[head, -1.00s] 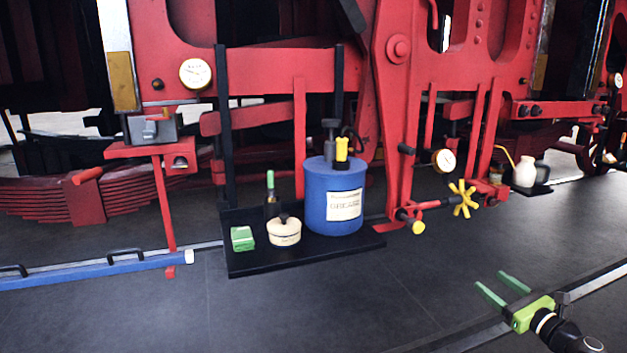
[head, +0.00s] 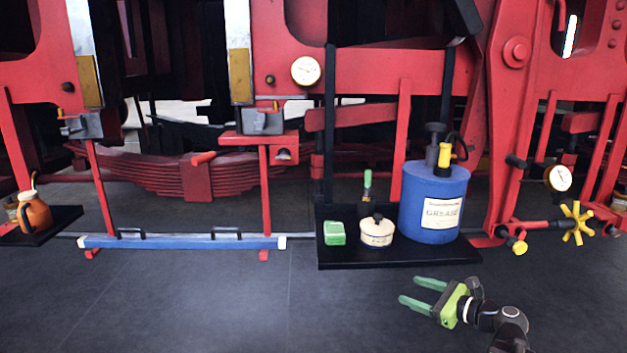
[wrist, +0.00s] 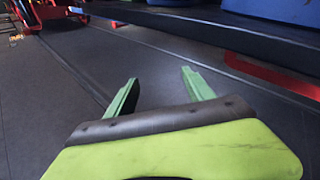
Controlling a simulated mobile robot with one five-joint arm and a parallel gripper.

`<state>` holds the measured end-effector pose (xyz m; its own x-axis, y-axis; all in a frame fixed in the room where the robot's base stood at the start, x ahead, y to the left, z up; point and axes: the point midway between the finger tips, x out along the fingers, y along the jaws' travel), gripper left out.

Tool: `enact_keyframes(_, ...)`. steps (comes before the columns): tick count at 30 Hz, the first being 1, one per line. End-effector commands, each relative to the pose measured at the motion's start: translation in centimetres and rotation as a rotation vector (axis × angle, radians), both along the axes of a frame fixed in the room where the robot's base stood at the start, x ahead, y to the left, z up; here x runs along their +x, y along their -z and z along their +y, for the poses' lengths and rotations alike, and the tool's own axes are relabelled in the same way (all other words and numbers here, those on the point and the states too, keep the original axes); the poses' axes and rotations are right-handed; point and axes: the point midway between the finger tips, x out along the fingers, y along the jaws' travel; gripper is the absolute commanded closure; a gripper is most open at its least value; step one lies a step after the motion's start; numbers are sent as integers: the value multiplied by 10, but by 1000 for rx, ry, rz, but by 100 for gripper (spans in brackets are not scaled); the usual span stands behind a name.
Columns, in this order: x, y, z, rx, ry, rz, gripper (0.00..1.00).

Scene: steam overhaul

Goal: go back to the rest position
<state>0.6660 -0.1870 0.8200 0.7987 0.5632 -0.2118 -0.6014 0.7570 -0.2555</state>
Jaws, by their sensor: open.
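My gripper (head: 416,293) is green, open and empty. In the head view it is at the lower right, in front of the black shelf (head: 400,258) and apart from it. Its fingers point left. In the wrist view its two fingers (wrist: 160,90) stand well apart with only dark floor between them. No rest position is marked in the frames.
The shelf holds a blue grease drum (head: 420,200), a cream pot (head: 376,232), a green box (head: 334,233) and a green-topped bottle (head: 367,190). A long blue bar (head: 185,242) and an orange jug (head: 35,213) are at left. The front floor (head: 220,310) is clear.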

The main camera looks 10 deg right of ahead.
Motion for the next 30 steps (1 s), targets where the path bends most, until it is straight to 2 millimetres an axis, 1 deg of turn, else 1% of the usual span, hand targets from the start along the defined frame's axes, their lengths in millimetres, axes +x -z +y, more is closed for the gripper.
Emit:
enact_keyframes(1, 8, 12, 45, -64, -87, 18, 39)
enact_keyframes(2, 11, 21, 70, -112, -141, 27, 39)
enact_keyframes(3, 13, 33, 103, -182, -216, 36, 39)
enact_keyframes(5, 11, 53, 150, -300, -334, 42, 39)
enact_keyframes(6, 7, 66, 177, -381, -413, 41, 39)
enact_keyframes(9, -9, 97, 234, -593, -616, 21, 39)
enact_keyframes(12, -29, 126, 271, -807, -818, -18, 39)
enact_keyframes(13, -35, 134, 279, -874, -882, -30, 39)
enact_keyframes(15, -50, 152, 288, -1037, -1038, -68, 39)
enact_keyframes(17, -60, 164, 286, -1164, -1162, -96, 39)
enact_keyframes(19, -69, 175, 270, -1304, -1300, -121, 39)
enact_keyframes(20, -73, 179, 259, -1359, -1357, -125, 39)
enact_keyframes(21, -76, 183, 242, -1429, -1434, -131, 39)
enact_keyframes(24, -86, 187, 208, -1562, -1640, -159, 39)
enact_keyframes(26, -91, 188, 195, -1609, -1760, -199, 39)
enact_keyframes(27, -93, 188, 191, -1614, -1828, -255, 39)
enact_keyframes(28, -93, 182, 188, -1618, -1861, -294, 39)
enact_keyframes(29, -93, 163, 187, -1618, -1853, -288, 39)
enact_keyframes(30, -93, 150, 187, -1616, -1849, -286, 39)
